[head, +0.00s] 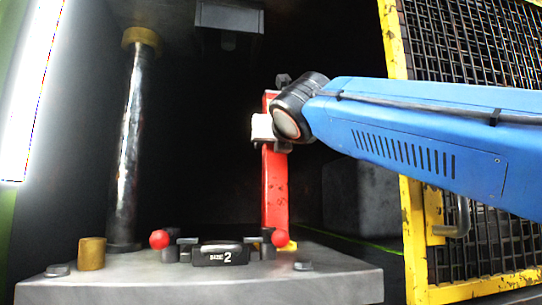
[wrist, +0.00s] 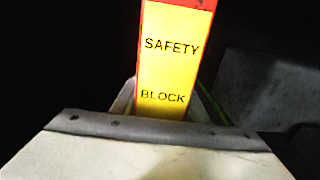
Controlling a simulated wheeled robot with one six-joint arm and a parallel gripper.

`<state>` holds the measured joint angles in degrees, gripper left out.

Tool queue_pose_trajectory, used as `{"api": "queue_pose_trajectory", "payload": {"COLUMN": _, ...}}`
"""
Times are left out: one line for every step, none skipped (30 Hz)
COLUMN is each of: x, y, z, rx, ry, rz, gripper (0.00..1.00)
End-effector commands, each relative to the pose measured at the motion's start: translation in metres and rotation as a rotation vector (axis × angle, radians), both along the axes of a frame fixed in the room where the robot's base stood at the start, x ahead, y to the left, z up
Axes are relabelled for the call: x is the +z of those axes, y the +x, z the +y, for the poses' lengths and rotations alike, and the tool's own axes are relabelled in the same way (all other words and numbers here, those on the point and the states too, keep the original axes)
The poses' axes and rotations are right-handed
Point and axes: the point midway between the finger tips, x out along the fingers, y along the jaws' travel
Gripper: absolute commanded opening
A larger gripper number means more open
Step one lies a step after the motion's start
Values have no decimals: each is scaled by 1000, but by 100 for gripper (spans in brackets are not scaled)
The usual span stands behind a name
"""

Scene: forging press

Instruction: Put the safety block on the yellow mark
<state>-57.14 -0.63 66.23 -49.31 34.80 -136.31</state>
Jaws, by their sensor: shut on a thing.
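The safety block (head: 275,188) is a tall red bar, upright in the head view. Its yellow face with the words SAFETY BLOCK (wrist: 168,65) shows in the wrist view. My gripper (head: 264,128) is shut on the block's upper part; the wrist view shows its pale body (wrist: 160,155) close in front. The yellow mark (head: 289,246) shows only as a small yellow patch on the press bed, at the foot of the block and partly hidden. The block's lower end is behind the die parts, so I cannot tell whether it touches the bed.
The grey press bed (head: 200,288) carries a die labelled 2 (head: 222,255), two red-knobbed clamps (head: 159,239) and a brass cylinder (head: 91,253). A steel column (head: 129,140) stands left. The upper ram part (head: 229,16) hangs above. A yellow mesh guard (head: 416,240) is right.

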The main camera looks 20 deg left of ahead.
Motion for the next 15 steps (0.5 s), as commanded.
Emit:
{"api": "queue_pose_trajectory", "payload": {"x": -5, "y": -1, "z": -1, "rx": 1, "ry": 0, "rz": -2, "gripper": 0}}
{"api": "queue_pose_trajectory", "payload": {"x": -8, "y": -1, "z": -1, "rx": 1, "ry": -1, "rz": -3, "gripper": 0}}
{"api": "queue_pose_trajectory", "payload": {"x": -13, "y": -1, "z": -1, "rx": 1, "ry": 0, "rz": -2, "gripper": 0}}
{"api": "queue_pose_trajectory", "payload": {"x": -16, "y": -1, "z": -1, "rx": 0, "ry": -1, "rz": -2, "gripper": 0}}
{"api": "queue_pose_trajectory", "payload": {"x": -19, "y": -1, "z": -1, "rx": 0, "ry": 0, "rz": -1, "gripper": 0}}
{"api": "queue_pose_trajectory", "payload": {"x": -22, "y": -1, "z": -1, "rx": 0, "ry": 0, "rz": -1, "gripper": 0}}
{"api": "queue_pose_trajectory", "payload": {"x": -24, "y": -1, "z": -1, "rx": 1, "ry": 0, "rz": -2, "gripper": 0}}
{"api": "queue_pose_trajectory", "payload": {"x": -25, "y": -1, "z": -1, "rx": 1, "ry": 0, "rz": -2, "gripper": 0}}
{"api": "queue_pose_trajectory", "payload": {"x": -26, "y": -1, "z": -1, "rx": 1, "ry": 1, "rz": -2, "gripper": 0}}
{"api": "queue_pose_trajectory", "payload": {"x": -27, "y": -1, "z": -1, "rx": 1, "ry": 2, "rz": -3, "gripper": 0}}
{"api": "queue_pose_trajectory", "payload": {"x": -27, "y": -1, "z": -1, "rx": 1, "ry": 2, "rz": -3, "gripper": 0}}
{"api": "queue_pose_trajectory", "payload": {"x": -27, "y": -1, "z": -1, "rx": 1, "ry": 2, "rz": -3, "gripper": 0}}
{"api": "queue_pose_trajectory", "payload": {"x": -26, "y": -1, "z": -1, "rx": 1, "ry": 2, "rz": -3, "gripper": 0}}
{"api": "queue_pose_trajectory", "payload": {"x": -26, "y": -1, "z": -1, "rx": 1, "ry": 2, "rz": -3, "gripper": 0}}
{"api": "queue_pose_trajectory", "payload": {"x": -26, "y": -1, "z": -1, "rx": 1, "ry": 2, "rz": -3, "gripper": 0}}
